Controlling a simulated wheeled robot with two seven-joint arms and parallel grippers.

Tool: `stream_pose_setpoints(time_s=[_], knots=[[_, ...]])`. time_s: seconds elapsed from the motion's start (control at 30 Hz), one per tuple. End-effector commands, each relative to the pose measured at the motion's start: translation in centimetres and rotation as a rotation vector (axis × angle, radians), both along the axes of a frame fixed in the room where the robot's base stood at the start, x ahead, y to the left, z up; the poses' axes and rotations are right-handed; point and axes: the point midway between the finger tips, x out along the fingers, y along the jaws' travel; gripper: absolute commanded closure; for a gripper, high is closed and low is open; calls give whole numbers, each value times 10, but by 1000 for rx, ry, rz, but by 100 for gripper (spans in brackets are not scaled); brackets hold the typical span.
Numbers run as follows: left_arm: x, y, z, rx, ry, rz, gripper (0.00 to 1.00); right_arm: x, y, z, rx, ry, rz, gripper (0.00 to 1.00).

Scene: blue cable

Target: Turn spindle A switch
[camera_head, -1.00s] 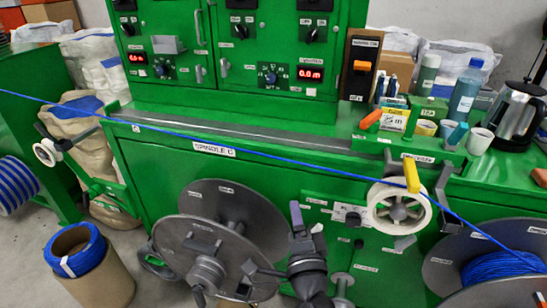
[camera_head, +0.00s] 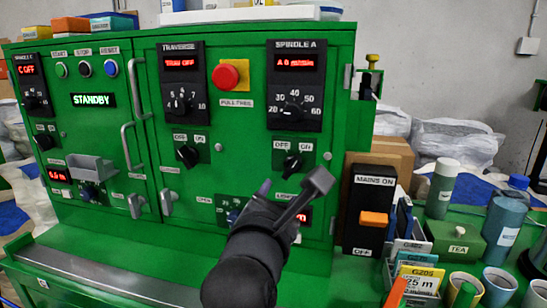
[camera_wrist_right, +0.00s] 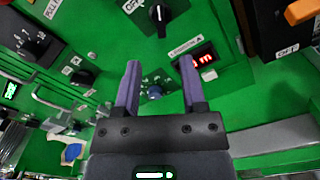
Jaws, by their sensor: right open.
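The spindle A panel is the black block with a red display (camera_head: 297,62) at the upper right of the green cabinet. Below it, the spindle A switch (camera_head: 292,165) is a black rotary knob under OFF and ON labels. It also shows at the top of the right wrist view (camera_wrist_right: 158,16). My right gripper (camera_head: 292,190) is just below the switch in the head view, apart from it. In the right wrist view its two purple-grey fingers (camera_wrist_right: 158,85) are spread with nothing between them. A blue knob (camera_wrist_right: 154,91) shows beyond the gap. My left gripper is not in view.
A red stop button (camera_head: 226,75) sits left of the spindle A panel. The traverse switch (camera_head: 188,156) is further left. A mains box (camera_head: 368,205) with an orange rocker stands right of the cabinet, near bottles and cups.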

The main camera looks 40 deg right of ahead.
Motion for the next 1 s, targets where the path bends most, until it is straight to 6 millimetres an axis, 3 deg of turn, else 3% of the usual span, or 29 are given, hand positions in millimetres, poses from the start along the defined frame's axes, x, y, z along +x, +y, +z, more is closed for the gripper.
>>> stream_pose_setpoints(time_s=[0.4, 0.77, 0.87, 1.0], knots=[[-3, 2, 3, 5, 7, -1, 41, 52, -65, 0, 0, 1, -2, 47], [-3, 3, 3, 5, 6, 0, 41, 61, -77, 0, 2, 0, 0, 47], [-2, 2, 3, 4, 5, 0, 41, 61, -77, 0, 1, 1, 0, 62], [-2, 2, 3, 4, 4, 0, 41, 61, -77, 0, 1, 1, 0, 92]])
